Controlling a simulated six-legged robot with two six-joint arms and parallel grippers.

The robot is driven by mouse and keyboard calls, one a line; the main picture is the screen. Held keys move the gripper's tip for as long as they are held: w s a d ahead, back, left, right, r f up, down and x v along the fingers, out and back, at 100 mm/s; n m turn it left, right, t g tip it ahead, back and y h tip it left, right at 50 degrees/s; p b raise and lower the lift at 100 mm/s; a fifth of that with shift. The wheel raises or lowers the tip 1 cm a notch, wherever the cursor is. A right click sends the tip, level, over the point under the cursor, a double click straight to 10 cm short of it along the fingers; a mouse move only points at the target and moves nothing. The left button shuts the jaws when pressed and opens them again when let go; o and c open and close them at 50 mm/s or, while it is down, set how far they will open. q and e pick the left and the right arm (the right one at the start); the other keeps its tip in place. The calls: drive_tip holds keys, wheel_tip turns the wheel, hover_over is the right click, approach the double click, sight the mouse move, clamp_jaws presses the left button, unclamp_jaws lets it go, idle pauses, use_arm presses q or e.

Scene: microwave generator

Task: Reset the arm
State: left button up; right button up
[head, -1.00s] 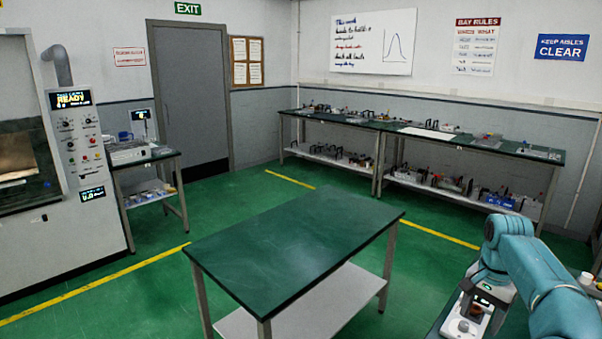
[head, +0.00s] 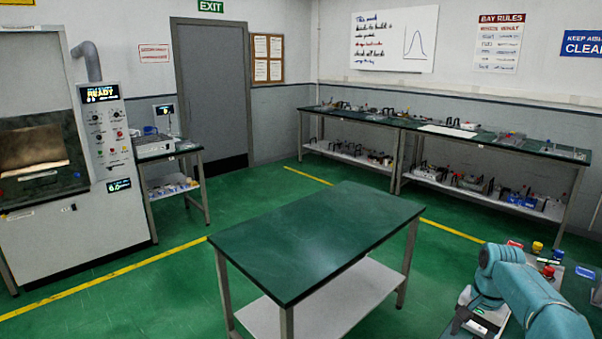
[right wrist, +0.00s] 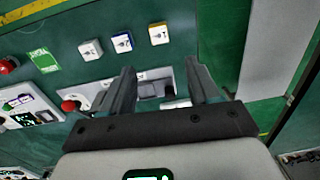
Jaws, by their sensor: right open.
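My right arm (head: 535,300) is teal and reaches in from the lower right of the head view, bent over a side bench. In the right wrist view my right gripper (right wrist: 160,88) is open, its two dark fingers apart with nothing between them. Below the fingers is a green bench top (right wrist: 110,52) with a grey panel (right wrist: 150,82) on it. My left gripper and left arm are not in the head view.
A bare green table (head: 318,235) stands in the middle. A cabinet (head: 60,180) reading READY is at the left. Long benches (head: 440,136) with parts line the back wall. In the right wrist view, a red knob (right wrist: 68,106) and small white, blue and yellow blocks (right wrist: 158,34) lie near the gripper.

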drive_tip(key=a+f+n, duration=0.1)
drive_tip(key=a+f, duration=0.2)
drive_tip(key=f, duration=0.1)
drive_tip(key=a+f+n+y+b, duration=0.1)
drive_tip(key=a+f, duration=0.2)
drive_tip(key=f, duration=0.2)
drive_tip(key=a+f+n+b, duration=0.1)
drive_tip(key=a+f, duration=0.2)
drive_tip(key=f, duration=0.2)
drive_tip(key=shift+s+f, duration=0.15)
drive_tip(key=shift+s, duration=0.1)
drive_tip(key=s+a+f+n+y+b, duration=0.2)
drive_tip(key=s+a+f+n+b, duration=0.2)
drive_tip(key=s+a+f, duration=1.1)
drive_tip(key=s+a+f+b, duration=0.1)
drive_tip(key=s+a+f, duration=0.1)
drive_tip(key=s, duration=0.4)
drive_tip(key=s+a+f+n+b, duration=0.1)
drive_tip(key=s+a+f, duration=0.2)
drive_tip(key=s, duration=0.4)
drive_tip(key=shift+s+a+y, duration=0.15)
drive_tip(key=shift+a+y, duration=0.15)
drive_tip(key=shift+a, duration=0.25)
